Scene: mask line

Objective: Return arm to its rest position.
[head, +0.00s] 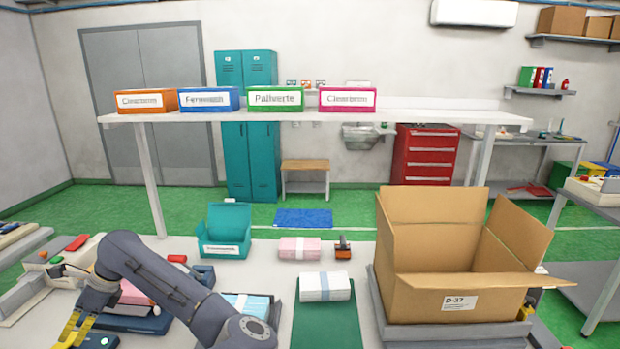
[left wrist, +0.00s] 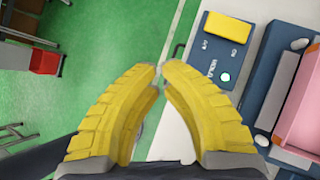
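My left arm (head: 165,278) is dark grey and bends from the bottom middle of the head view up and over to the left. Its yellow-fingered left gripper (head: 75,332) hangs at the lower left, over the left end of the white table (head: 372,250). In the left wrist view the two fingers (left wrist: 160,68) curve towards each other with a narrow gap at the tips. Nothing shows between them, so the gripper looks empty. Green floor and the table's edge lie beyond the tips. My right arm and right gripper are not in view.
An open cardboard box (head: 438,270) stands at the right. A teal bin (head: 224,236), pink packs (head: 299,249) and white-blue packs (head: 325,287) are in the middle. A blue device with a yellow pad (left wrist: 229,27) sits near the gripper. Labelled bins (head: 275,103) line the shelf.

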